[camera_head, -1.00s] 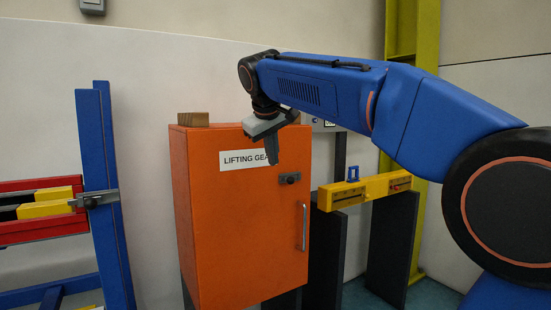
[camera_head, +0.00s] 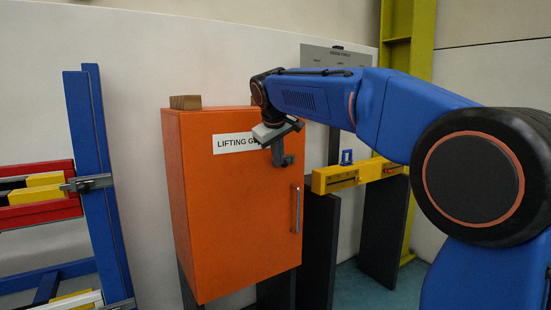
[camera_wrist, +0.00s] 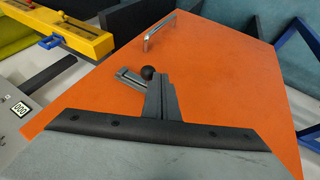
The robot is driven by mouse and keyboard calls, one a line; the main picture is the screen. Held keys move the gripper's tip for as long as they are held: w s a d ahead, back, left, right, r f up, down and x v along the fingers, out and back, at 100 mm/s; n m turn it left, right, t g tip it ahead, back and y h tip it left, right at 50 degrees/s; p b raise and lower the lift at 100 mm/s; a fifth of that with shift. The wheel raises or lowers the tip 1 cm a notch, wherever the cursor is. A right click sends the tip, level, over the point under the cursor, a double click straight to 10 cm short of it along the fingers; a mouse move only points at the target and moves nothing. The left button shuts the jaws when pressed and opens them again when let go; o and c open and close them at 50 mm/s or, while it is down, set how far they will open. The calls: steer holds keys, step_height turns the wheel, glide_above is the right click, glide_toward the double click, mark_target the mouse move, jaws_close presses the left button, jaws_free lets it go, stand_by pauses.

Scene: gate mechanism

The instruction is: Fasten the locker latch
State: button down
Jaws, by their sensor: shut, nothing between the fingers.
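The locker is an orange box (camera_head: 235,235) with a "LIFTING GEAR" label (camera_head: 230,144) and a metal handle (camera_head: 296,210) on its door. Its door fills much of the wrist view (camera_wrist: 215,75). The latch is a grey bar (camera_wrist: 130,77) with a round black knob (camera_wrist: 148,72), on the door below the handle in the wrist view. My gripper (camera_wrist: 161,88) is shut and empty, its fingertips right beside the knob. I cannot tell whether they touch it. In the head view my gripper (camera_head: 278,158) is in front of the door and largely covers the latch.
A yellow bar mechanism with a blue loop (camera_head: 345,178) stands right of the locker on dark panels. A blue post (camera_head: 95,170) with red and yellow rails (camera_head: 38,195) stands at the left. A wooden block (camera_head: 186,102) lies on the locker top. A grey panel is on the wall behind my arm.

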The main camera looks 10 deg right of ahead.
steer(key=shift+w+d, duration=0.3)
steer(key=shift+d, duration=0.65)
steer(key=shift+w+d, duration=0.3)
steer(key=shift+d, duration=0.65)
